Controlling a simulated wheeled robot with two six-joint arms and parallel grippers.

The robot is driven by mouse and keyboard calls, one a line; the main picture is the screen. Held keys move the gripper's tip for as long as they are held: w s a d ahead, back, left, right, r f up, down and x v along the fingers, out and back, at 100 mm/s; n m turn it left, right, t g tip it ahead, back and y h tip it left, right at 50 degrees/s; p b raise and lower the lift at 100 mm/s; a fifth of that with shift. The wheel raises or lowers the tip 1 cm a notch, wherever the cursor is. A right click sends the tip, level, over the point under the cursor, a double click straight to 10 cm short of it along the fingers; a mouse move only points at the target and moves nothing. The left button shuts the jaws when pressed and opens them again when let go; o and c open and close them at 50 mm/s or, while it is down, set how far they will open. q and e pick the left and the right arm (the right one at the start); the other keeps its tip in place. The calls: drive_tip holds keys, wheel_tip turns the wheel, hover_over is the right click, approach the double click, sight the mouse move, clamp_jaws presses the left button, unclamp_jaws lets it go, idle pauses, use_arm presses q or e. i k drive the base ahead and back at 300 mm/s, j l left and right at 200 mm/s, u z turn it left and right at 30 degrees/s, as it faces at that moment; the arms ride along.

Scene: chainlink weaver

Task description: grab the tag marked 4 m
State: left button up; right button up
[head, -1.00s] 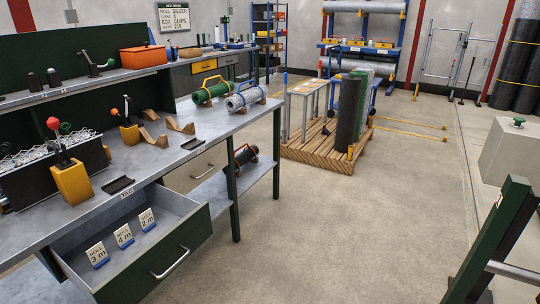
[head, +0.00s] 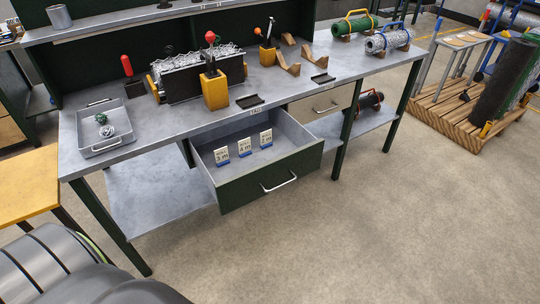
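The tag marked 4 m (head: 244,148) stands in an open drawer (head: 268,184) under the workbench. The drawer has a dark green front with a metal handle. Neither of my grippers is in view.
The workbench (head: 190,112) carries a grey tray (head: 104,138), a yellow block (head: 214,91) and rolls of mesh (head: 389,40). A yellow-topped table (head: 28,185) stands at the left. A wooden pallet (head: 455,112) is at the right. The floor before the drawer is clear.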

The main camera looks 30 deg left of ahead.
sight(245, 148)
drive_tip(key=u, duration=1)
